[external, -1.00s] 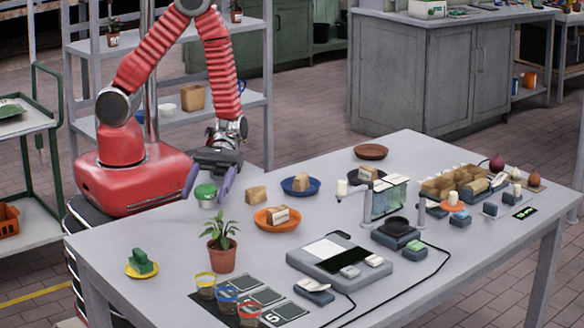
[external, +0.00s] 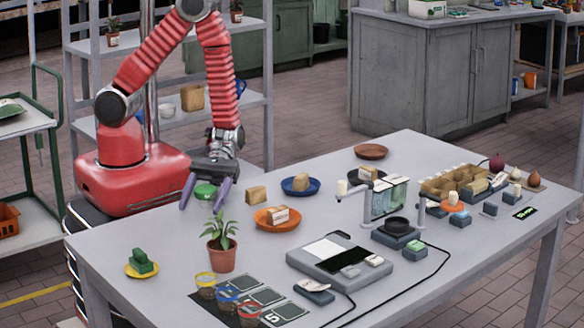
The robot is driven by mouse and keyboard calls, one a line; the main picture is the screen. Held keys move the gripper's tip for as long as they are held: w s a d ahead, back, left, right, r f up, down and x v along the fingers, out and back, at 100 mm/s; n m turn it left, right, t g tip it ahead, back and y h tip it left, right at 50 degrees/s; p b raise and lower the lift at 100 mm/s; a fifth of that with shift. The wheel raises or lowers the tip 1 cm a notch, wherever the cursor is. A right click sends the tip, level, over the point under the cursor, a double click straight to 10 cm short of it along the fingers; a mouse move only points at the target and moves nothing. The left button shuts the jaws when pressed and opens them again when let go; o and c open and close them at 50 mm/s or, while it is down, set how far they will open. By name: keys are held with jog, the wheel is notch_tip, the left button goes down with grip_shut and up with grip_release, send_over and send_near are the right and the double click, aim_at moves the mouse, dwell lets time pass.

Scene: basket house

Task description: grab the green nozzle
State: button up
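A green round-topped piece with a pale, clear-looking lower part (external: 205,190) stands at the table's near-left side, behind the potted plant. It may be the green nozzle, but it is too small to be sure. My gripper (external: 202,208) points down with its two purple fingers spread, one on each side of this piece. The fingers look apart from it, and its lower part is partly hidden by the plant's leaves. Another green block-like piece (external: 142,261) sits on a yellow saucer (external: 141,271) at the table's left edge.
A potted plant (external: 221,255) stands close in front of my gripper. To the right are an orange plate (external: 264,224), a tan block (external: 256,194) and a blue plate (external: 300,190). Small ringed cups (external: 205,282) stand at the front. Bare table lies left of the plant.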

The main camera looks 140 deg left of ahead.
jog(key=c, duration=1)
jog(key=shift+r, duration=0.15)
jog(key=shift+r, duration=4.85)
